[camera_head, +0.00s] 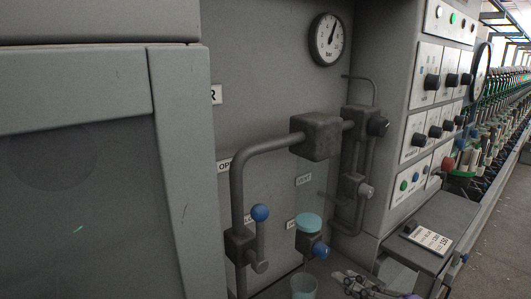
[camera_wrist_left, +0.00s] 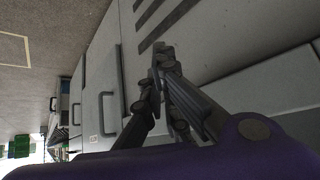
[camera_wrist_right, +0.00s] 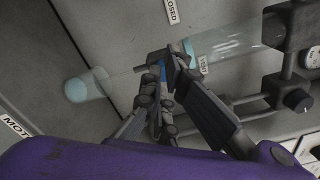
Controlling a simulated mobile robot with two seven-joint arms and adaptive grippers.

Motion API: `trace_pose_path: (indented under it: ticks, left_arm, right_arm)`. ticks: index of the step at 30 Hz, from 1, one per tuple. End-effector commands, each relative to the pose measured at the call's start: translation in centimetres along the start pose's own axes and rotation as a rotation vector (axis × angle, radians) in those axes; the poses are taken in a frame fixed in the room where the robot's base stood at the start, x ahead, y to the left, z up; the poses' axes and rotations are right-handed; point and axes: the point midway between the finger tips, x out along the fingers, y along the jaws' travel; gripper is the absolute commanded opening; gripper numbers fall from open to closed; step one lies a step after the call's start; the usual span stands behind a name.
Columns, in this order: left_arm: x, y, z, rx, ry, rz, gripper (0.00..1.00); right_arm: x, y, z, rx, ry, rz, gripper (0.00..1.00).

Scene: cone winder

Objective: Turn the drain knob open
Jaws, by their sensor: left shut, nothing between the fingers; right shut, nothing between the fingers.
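A blue round knob (camera_head: 320,250), which I take for the drain knob, sits on a dark block below a clear bowl with pale blue liquid (camera_head: 308,222). My right gripper (camera_head: 341,277) is shut and empty, just below and right of the knob. In the right wrist view its fingertips (camera_wrist_right: 172,58) cover most of the knob; a bit of blue (camera_wrist_right: 163,72) shows beside them. I cannot tell whether they touch it. My left gripper (camera_wrist_left: 163,58) is shut and empty, seen only in the left wrist view, near a light grey cabinet front.
A cup (camera_head: 303,287) with pale blue liquid stands below the bowl. A blue-ball lever (camera_head: 260,212) on a thick pipe is left of the knob. A pressure gauge (camera_head: 327,39) is above. The control panel (camera_head: 430,100) and a ledge (camera_head: 440,225) bound the right side.

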Motion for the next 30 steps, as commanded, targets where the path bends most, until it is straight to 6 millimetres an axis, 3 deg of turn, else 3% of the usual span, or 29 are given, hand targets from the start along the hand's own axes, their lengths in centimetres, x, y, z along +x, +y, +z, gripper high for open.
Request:
trace_pose_path:
  ticks: [15, 30]
  left_arm:
    - [-1.5, -0.1, -0.8, -0.013, 0.001, -0.004, 0.0]
    - [-1.5, 0.0, -1.1, -0.011, 0.005, -0.001, 0.0]
  right_arm:
    - [5.8, -0.3, 0.2, -0.005, -0.001, -0.003, 0.0]
    - [6.7, 0.2, 0.0, -0.003, 0.0, 0.004, 0.0]
